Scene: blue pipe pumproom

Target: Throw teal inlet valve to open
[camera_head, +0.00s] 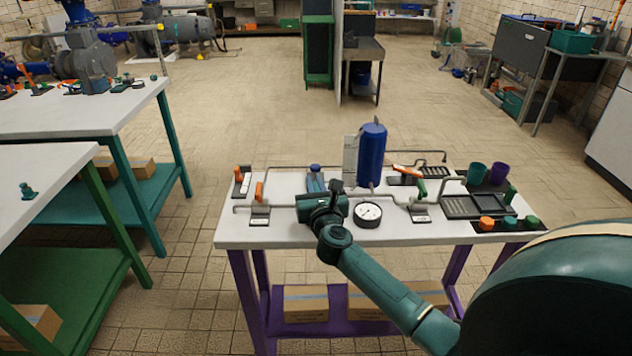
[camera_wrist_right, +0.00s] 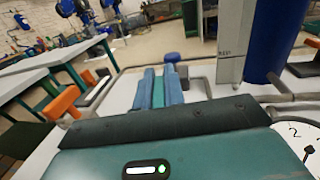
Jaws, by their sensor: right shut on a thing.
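My right gripper (camera_head: 316,182) reaches over the white table from the front, its blue fingers pointing to the back. In the right wrist view the gripper (camera_wrist_right: 161,86) is shut on a narrow teal piece (camera_wrist_right: 157,88), which I take as the teal valve's handle. The fingers and wrist hide most of it and its pipe joint. A blue knob (camera_head: 315,167) shows just beyond the fingertips, also in the wrist view (camera_wrist_right: 172,58). My left gripper is not in view.
A blue tank (camera_head: 371,157) stands right of the gripper, with a gauge (camera_head: 368,212) in front. Orange handles (camera_head: 259,191) stand at left, another orange handle (camera_head: 407,171) and a green handle (camera_head: 420,188) at right. Cups (camera_head: 477,173) and trays fill the right end.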

